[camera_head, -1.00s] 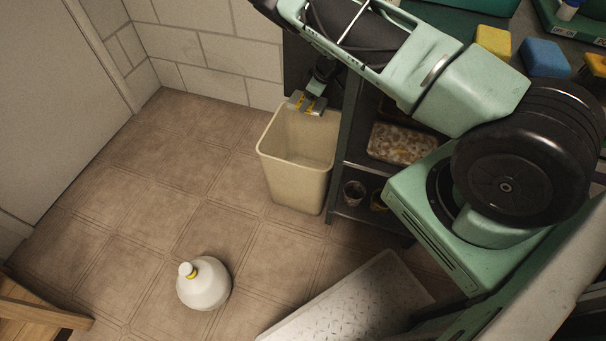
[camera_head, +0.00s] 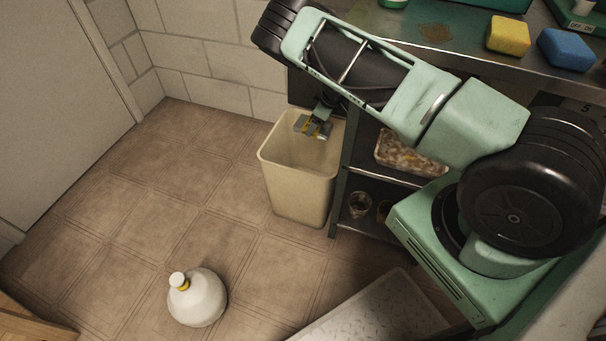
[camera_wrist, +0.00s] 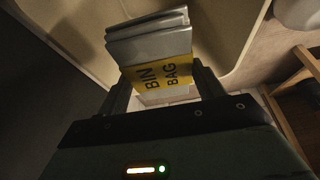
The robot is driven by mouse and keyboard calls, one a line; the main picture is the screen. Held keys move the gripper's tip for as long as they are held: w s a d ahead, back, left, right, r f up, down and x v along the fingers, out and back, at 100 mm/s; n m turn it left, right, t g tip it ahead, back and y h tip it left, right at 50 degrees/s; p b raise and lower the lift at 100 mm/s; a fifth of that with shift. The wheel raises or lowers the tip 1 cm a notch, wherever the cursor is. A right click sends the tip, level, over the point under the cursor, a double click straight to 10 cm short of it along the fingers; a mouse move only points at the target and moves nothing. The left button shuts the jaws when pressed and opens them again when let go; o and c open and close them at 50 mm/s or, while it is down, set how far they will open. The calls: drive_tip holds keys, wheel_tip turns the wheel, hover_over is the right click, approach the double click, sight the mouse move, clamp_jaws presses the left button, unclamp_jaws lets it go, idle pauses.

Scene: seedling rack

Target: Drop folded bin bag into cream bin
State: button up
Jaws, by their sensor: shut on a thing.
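The cream bin (camera_head: 297,190) stands upright on the floor against the dark rack, open at the top. My gripper (camera_head: 317,122) is over the bin's mouth, near its back right rim. It is shut on the folded bin bag (camera_head: 312,127), a grey bundle with a yellow band. In the wrist view the bag (camera_wrist: 150,48) shows the words "BIN BAG" on its yellow band, between the two fingers of my gripper (camera_wrist: 162,90). The bin's cream wall (camera_wrist: 225,30) fills much of the background there. How deep the bag sits inside the bin is hard to tell.
A dark rack (camera_head: 340,195) with lower shelves stands just right of the bin. A white jug with a yellow neck ring (camera_head: 198,298) is on the floor at front. A yellow sponge (camera_head: 508,36) and a blue sponge (camera_head: 566,50) lie on the worktop. Floor left of the bin is clear.

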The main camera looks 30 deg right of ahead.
drive_tip(key=o, duration=1)
drive_tip(key=shift+r, duration=0.1)
